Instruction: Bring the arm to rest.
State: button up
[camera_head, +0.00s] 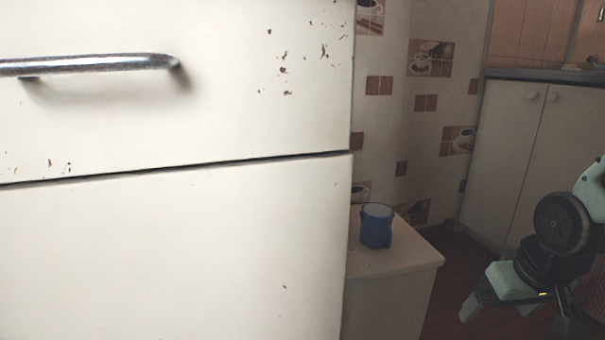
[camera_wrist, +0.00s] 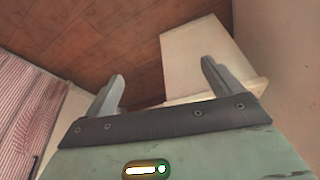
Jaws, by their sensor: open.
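My gripper (camera_head: 500,308) is at the lower right of the head view, hanging at the end of my arm with its fingers pointing down. In the wrist view my gripper (camera_wrist: 162,84) has its two grey fingers spread wide apart, with nothing between them. It is apart from the furniture around it in the head view.
A large chipped white fridge (camera_head: 180,250) with a metal handle (camera_head: 90,66) fills the left. A blue mug (camera_head: 376,226) stands on a low white cabinet (camera_head: 420,252) beside it. White cupboards (camera_head: 505,150) stand at the right. Brown floor (camera_wrist: 140,35) lies below my gripper.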

jog(key=s+a+r+n+g+p, duration=0.4)
jog(key=s+a+r+n+p, duration=0.4)
jog(key=s+a+r+p, duration=0.95)
notch_tip(320, 180, up, 38)
jog(key=w+p, duration=0.2)
jog(key=p, duration=3.3)
jog(key=shift+a+f+m+y, duration=0.15)
jog(key=shift+m+y, duration=0.15)
jog(key=shift+m, duration=0.1)
